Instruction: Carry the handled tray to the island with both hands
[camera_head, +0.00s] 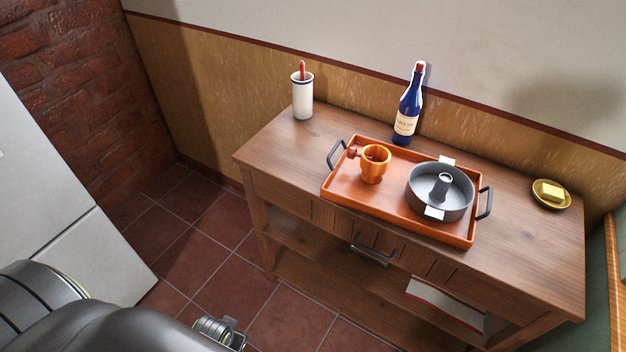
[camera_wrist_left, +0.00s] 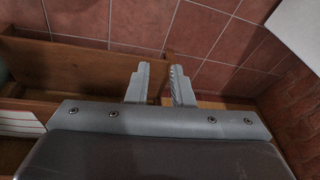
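The orange-red tray (camera_head: 391,212) lies on a wooden sideboard (camera_head: 521,239) against the wall. It has a dark handle (camera_head: 336,153) at its left end and another dark handle (camera_head: 485,204) at its right end. My right gripper is out of view. I cannot identify an island.
A white container (camera_head: 302,96), a blue bottle (camera_head: 408,106) and a yellow dish (camera_head: 551,195) stand on the sideboard around the tray. A cloth (camera_head: 445,303) hangs at its front. Tiled floor (camera_head: 190,245) is clear to its left, beside a white cabinet (camera_head: 62,200).

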